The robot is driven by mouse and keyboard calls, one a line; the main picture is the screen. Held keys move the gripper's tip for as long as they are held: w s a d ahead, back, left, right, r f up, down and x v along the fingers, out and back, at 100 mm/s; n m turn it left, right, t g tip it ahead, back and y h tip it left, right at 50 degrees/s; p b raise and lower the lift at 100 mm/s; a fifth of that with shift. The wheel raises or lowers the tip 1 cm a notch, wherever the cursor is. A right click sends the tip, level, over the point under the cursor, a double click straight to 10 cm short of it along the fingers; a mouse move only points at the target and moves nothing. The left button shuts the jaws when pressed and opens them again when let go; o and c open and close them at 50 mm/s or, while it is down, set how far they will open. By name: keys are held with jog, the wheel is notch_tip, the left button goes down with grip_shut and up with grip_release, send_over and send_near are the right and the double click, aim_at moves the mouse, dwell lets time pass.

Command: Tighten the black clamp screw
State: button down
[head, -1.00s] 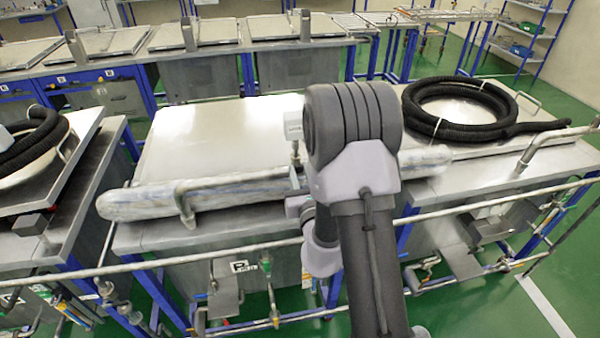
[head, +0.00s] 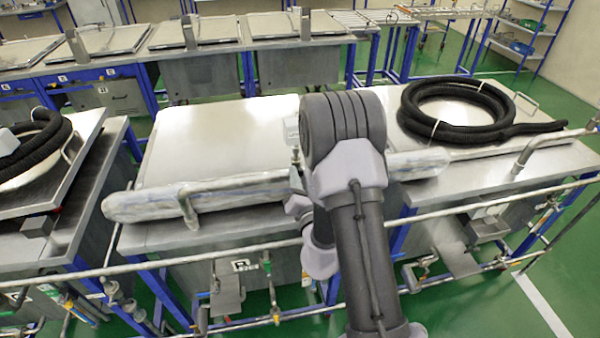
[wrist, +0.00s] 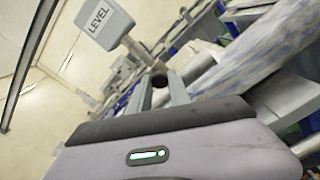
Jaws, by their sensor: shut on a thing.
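The black clamp screw (wrist: 159,78) shows in the wrist view as a small dark round head at the tips of my gripper (wrist: 160,88). The two grey fingers reach forward on either side of it and are shut on it. It sits at the base of the grey post that carries the LEVEL plate (wrist: 104,23). In the head view my arm hides the screw and the fingertips. There the plate (head: 292,128) shows partly, just left of my arm, above the wrapped pipe (head: 240,193).
The wrapped pipe runs along the front of a steel lid (head: 215,140). A coiled black hose (head: 455,140) lies on the right end. A metal rail (head: 270,240) crosses in front of the bench. Green floor (head: 560,255) is free at the right.

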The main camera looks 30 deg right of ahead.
jog(key=m+p, duration=0.1)
jog(key=m, duration=0.2)
jog(key=m+p, duration=0.2)
jog(key=m, duration=0.1)
jog(key=m+p, duration=0.2)
jog(key=m, duration=0.1)
jog(key=shift+r, duration=0.25)
jog(key=m+p, duration=0.3)
jog(key=m, duration=0.1)
jog(key=shift+m, duration=0.3)
jog(key=shift+w+m+p, duration=0.1)
jog(key=shift+m+p, duration=0.85)
jog(key=shift+m, duration=0.95)
jog(key=c, duration=1.2)
grip_release()
jog(key=shift+f, duration=0.1)
